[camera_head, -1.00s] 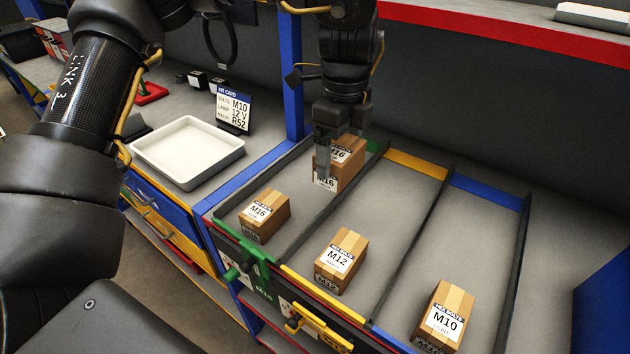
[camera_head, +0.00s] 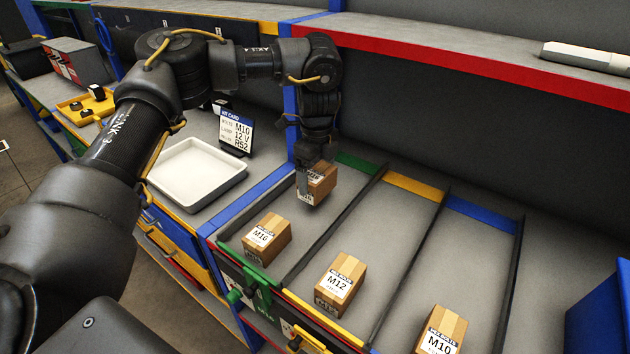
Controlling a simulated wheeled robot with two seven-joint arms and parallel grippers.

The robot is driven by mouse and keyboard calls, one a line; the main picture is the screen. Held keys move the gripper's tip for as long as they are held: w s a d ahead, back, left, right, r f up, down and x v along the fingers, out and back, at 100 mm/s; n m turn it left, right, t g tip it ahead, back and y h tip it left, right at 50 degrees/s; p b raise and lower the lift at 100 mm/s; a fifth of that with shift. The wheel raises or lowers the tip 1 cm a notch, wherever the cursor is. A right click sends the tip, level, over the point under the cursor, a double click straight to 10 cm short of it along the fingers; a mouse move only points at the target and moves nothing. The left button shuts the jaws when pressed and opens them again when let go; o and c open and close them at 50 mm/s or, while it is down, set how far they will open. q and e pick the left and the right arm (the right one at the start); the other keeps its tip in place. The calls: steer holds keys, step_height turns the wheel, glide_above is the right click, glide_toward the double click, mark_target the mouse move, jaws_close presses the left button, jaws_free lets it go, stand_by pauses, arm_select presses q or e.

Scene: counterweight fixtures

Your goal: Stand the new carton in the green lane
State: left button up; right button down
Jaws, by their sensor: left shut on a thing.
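My left gripper (camera_head: 304,187) is shut on a brown carton (camera_head: 322,181) with a white M16 label. The carton is upright over the back part of the green lane (camera_head: 290,213), in front of its green end strip (camera_head: 356,163). I cannot tell whether its base touches the lane floor. The fingers hide part of its label side. Another M16 carton (camera_head: 267,237) stands at the front of the same lane, apart from the held one. My right gripper is not in view.
An M12 carton (camera_head: 341,283) stands in the yellow lane, and an M10 carton (camera_head: 442,332) in the blue lane. Thin dark dividers (camera_head: 411,262) separate the lanes. A red-edged shelf (camera_head: 470,62) overhangs behind. A white tray (camera_head: 197,173) and a kit card (camera_head: 236,130) are at left.

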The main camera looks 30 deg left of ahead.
mark_target(315, 170)
arm_select(q)
steer(key=shift+w+a+f, duration=0.15)
steer(key=shift+a+f, duration=0.1)
steer(key=shift+f, duration=0.1)
steer(key=f, duration=0.1)
steer(key=f+p, duration=0.1)
steer(key=f, duration=0.1)
steer(key=shift+w+a+f, duration=0.2)
steer(key=shift+f, duration=0.05)
steer(key=shift+s+d+f, duration=0.1)
steer(key=o, duration=1.3)
steer(key=shift+f, duration=0.1)
step_height(315, 170, up, 12)
steer(key=shift+r+b, duration=0.25)
steer(key=shift+b, duration=0.25)
